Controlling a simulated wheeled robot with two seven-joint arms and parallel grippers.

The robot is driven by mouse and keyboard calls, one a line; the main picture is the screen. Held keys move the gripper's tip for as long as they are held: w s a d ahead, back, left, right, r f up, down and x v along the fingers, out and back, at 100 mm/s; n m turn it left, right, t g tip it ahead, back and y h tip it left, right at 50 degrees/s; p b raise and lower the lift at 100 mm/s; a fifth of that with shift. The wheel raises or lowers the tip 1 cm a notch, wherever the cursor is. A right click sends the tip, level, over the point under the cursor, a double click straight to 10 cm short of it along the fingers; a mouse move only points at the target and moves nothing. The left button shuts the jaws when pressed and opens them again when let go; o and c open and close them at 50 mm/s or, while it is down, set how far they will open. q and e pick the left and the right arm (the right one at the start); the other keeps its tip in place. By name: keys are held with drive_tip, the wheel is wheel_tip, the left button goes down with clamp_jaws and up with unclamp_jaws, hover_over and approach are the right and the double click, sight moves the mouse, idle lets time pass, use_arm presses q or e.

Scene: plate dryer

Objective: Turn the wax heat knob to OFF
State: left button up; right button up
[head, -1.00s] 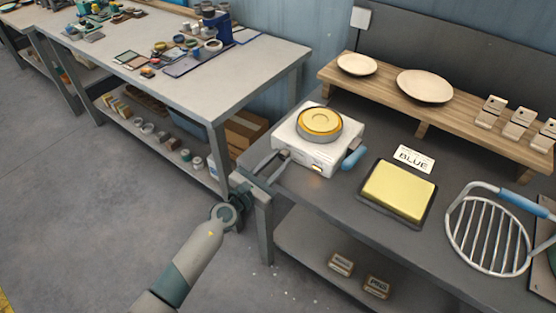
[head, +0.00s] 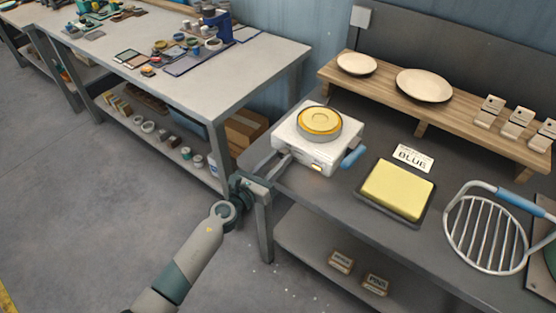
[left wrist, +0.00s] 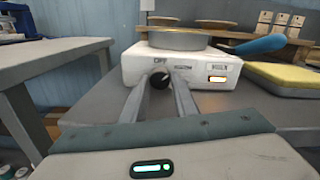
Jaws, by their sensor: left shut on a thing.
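The wax heater is a white box (head: 302,150) at the left end of the dark table, with a round pan of yellow wax (head: 319,122) on top. In the left wrist view its front face (left wrist: 190,63) has an OFF label above a small dark knob (left wrist: 159,79). A lit indicator (left wrist: 217,79) is to the right of the knob. My left gripper (left wrist: 160,82) is shut on the knob, with a finger on each side; the fingers partly hide it. In the head view the left gripper (head: 280,165) reaches the heater's front left. The knob's pointer is too small to read surely.
A blue handle (head: 353,157) sticks out at the heater's right. A yellow sponge-like block in a dark tray (head: 372,210) and a wire rack (head: 486,236) stand further right. A wooden shelf (head: 436,108) with plates is behind. Another workbench (head: 180,75) is at left.

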use_arm(q)
drive_tip(key=o, duration=0.8)
drive_tip(key=shift+f, duration=0.1)
drive_tip(key=shift+s+a, duration=0.1)
drive_tip(key=shift+s, duration=0.05)
drive_tip(key=shift+s+a, duration=0.35)
drive_tip(key=shift+s, duration=0.1)
drive_tip(key=shift+b+v, duration=0.75)
drive_tip(key=shift+v, duration=7.25)
